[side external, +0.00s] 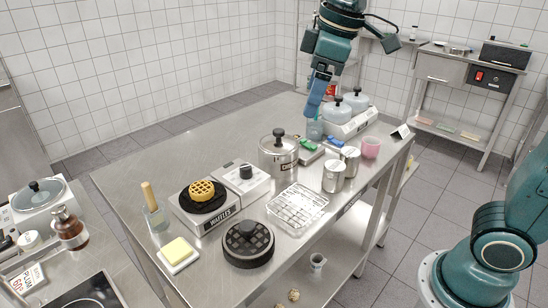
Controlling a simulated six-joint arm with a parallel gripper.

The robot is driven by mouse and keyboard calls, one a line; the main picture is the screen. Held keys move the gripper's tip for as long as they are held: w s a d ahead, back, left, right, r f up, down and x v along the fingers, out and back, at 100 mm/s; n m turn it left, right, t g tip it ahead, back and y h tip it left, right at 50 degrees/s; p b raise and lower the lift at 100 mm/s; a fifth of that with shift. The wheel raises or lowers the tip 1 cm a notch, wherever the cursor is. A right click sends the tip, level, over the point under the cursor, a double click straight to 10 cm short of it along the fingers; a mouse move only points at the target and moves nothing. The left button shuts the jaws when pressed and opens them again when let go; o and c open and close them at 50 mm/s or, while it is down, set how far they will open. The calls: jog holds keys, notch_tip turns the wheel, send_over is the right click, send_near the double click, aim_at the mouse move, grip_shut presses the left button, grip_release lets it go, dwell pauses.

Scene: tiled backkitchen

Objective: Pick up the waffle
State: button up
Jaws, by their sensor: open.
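The waffle (201,189) is a round, golden, gridded piece. It lies on the dark round plate of the waffle iron (203,226), labelled WAFFLES, on the left part of the steel table. My gripper (313,110) is at the back right of the table, far from the waffle, near the white unit with domed lids. It points down and is open. Its fingertips are small here, and I cannot make out anything between them.
A steel pot (278,158) stands on the table between my gripper and the waffle. A wire rack (297,206), a dark round gridded lid (248,246), a butter dish (178,254), and a glass with a wooden-handled tool (157,220) surround the iron. The table's back left is clear.

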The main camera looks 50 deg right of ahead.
jog(key=w+a+f+n+g, duration=0.2)
jog(key=w+a+n, duration=0.3)
jog(key=w, duration=0.6)
jog(key=n+g, duration=0.1)
jog(key=n, duration=0.3)
send_over(203, 186)
notch_tip(203, 186, down, 8)
jog(key=shift+r+h, duration=0.25)
jog(key=shift+h, duration=0.05)
jog(key=shift+f, duration=0.1)
jog(key=shift+f, duration=4.15)
jog(key=shift+s+f, duration=0.1)
jog(key=shift+f, duration=2.5)
jog(key=c, duration=1.1)
